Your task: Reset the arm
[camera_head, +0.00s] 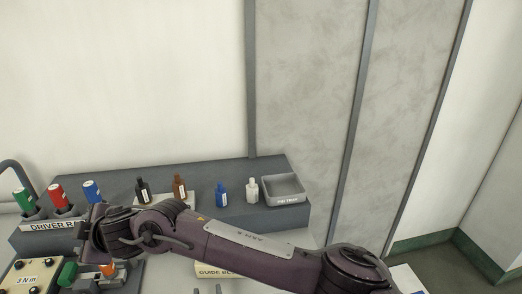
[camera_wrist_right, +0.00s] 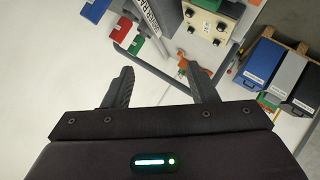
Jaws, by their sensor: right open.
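My right gripper (camera_wrist_right: 162,82) is open and empty in the right wrist view, its two dark fingers wide apart over a plain pale area. My purple-grey arm (camera_head: 262,250) lies bent across the lower head view, from a joint at bottom right to a joint at left, and covers part of the bench. Two small dark tips of what seems my left gripper (camera_head: 207,291) show at the bottom edge of the head view. The rest of it is cut off, so its state is unclear.
The driver rack (camera_head: 45,226) holds green, red and blue handles. Several bottles, including a blue one (camera_head: 221,195), and a grey tray (camera_head: 284,188) stand on the dark ledge. A box marked 3 Nm (camera_head: 30,278) is at bottom left. Blue, grey and black bins (camera_wrist_right: 262,65) are at right in the wrist view.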

